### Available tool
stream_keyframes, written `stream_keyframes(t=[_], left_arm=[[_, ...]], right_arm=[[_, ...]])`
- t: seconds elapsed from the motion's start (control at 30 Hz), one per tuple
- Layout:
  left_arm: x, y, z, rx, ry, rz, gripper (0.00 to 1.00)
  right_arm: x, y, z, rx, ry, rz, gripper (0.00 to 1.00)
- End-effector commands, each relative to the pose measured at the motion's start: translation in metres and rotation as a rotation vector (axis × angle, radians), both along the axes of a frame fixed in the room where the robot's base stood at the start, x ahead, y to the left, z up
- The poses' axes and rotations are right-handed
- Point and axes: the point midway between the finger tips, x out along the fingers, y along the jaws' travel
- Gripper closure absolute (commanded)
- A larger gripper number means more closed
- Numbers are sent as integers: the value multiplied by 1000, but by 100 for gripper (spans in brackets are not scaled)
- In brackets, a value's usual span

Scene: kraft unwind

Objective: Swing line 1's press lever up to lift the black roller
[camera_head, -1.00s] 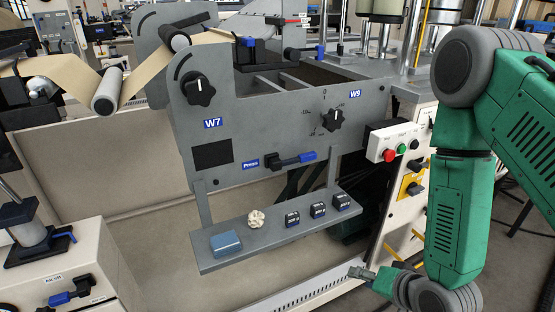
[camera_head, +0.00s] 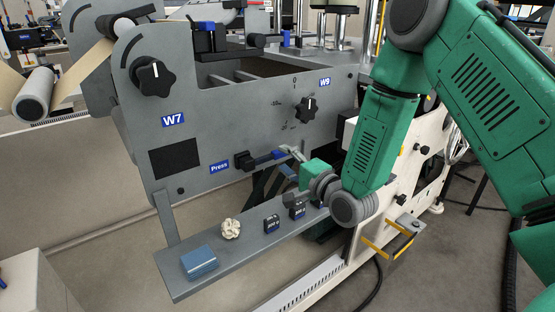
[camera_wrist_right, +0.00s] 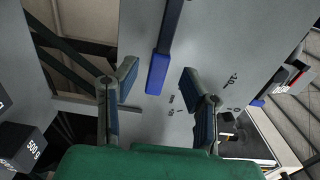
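The press lever is a black bar with a blue handle (camera_head: 279,155), beside the blue "Press" label (camera_head: 219,166) on the grey machine panel. It points right, roughly level. My right gripper (camera_head: 293,163) is at the handle's right end. In the right wrist view the gripper (camera_wrist_right: 159,85) is open, with the blue handle tip (camera_wrist_right: 157,75) between its two fingers and a gap on each side. I cannot pick out the black roller with certainty. My left gripper is not in view.
Below the lever a grey shelf (camera_head: 185,290) holds a blue box (camera_head: 199,262), a cream knotted ball (camera_head: 230,229) and small black weights (camera_head: 271,224). Knobs W7 (camera_head: 153,77) and W9 (camera_head: 306,110) sit above on the panel. A yellow-railed step (camera_head: 390,243) stands right of the shelf.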

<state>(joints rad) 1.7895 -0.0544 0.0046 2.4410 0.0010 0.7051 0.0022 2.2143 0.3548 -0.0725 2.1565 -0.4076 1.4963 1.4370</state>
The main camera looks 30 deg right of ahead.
Motion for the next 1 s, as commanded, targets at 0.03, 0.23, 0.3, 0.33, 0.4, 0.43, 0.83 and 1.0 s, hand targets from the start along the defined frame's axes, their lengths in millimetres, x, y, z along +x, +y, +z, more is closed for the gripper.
stream_keyframes(t=[0.03, 0.23, 0.3, 0.33, 0.4, 0.43, 0.83, 1.0], left_arm=[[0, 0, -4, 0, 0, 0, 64], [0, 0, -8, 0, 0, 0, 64], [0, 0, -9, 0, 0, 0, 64], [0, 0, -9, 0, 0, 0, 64], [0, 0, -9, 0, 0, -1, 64], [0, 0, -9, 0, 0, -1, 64], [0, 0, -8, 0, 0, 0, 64], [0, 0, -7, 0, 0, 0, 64]], right_arm=[[9, 0, -1, 0, -4, 0, 62], [30, -2, -2, 4, -1, -1, 62], [33, -2, -2, 5, 0, -2, 62], [34, -1, -2, 4, 0, -2, 62], [35, 0, -1, 4, 1, -2, 62], [35, 0, -1, 4, 1, -2, 62], [35, 1, -1, 3, 2, -1, 100], [36, 1, -1, -5, 2, 1, 100]])
